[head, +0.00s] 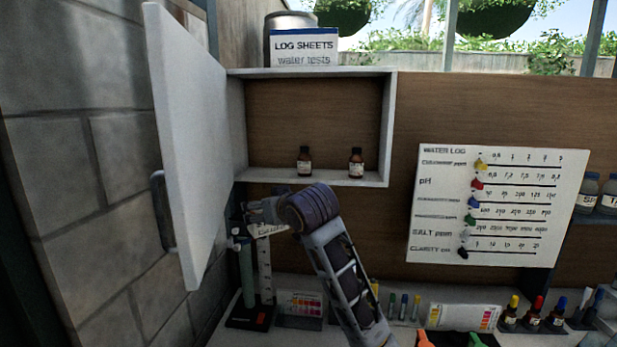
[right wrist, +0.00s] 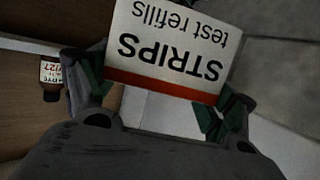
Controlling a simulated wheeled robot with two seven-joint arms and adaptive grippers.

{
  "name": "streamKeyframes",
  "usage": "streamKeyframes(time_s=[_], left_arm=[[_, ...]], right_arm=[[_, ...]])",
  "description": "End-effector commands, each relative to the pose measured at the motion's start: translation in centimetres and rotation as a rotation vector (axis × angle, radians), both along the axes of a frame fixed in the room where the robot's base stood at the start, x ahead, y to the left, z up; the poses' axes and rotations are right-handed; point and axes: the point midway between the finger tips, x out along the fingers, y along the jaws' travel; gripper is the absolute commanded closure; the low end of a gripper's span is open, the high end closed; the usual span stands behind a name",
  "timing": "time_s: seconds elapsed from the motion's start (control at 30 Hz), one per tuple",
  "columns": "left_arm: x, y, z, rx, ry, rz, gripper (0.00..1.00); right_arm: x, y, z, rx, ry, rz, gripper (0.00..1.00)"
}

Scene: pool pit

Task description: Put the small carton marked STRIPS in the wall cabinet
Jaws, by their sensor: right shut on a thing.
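The small white carton marked STRIPS (right wrist: 165,50), with an orange-red band, fills the top middle of the right wrist view, its lettering upside down there. My right gripper (right wrist: 155,95) is shut on it, a green-padded finger at each side. In the head view the right gripper (head: 262,212) is just below the wall cabinet's left part, and the carton (head: 268,230) shows only partly beside it. The wall cabinet (head: 310,177) is open, its white door (head: 190,130) swung out to the left. My left gripper is not in view.
Two brown bottles (head: 304,161) (head: 356,162) stand inside the cabinet, at the middle and right; its left part is clear.

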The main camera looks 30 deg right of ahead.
Motion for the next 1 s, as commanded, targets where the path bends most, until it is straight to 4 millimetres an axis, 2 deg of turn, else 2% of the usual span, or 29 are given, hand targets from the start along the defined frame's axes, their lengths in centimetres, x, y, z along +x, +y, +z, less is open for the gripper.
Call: streamKeyframes(time_s=[1.0], left_arm=[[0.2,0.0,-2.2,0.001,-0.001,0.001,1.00]], right_arm=[[-1.4,-0.6,12.5,0.001,-0.004,-0.004,0.45]])
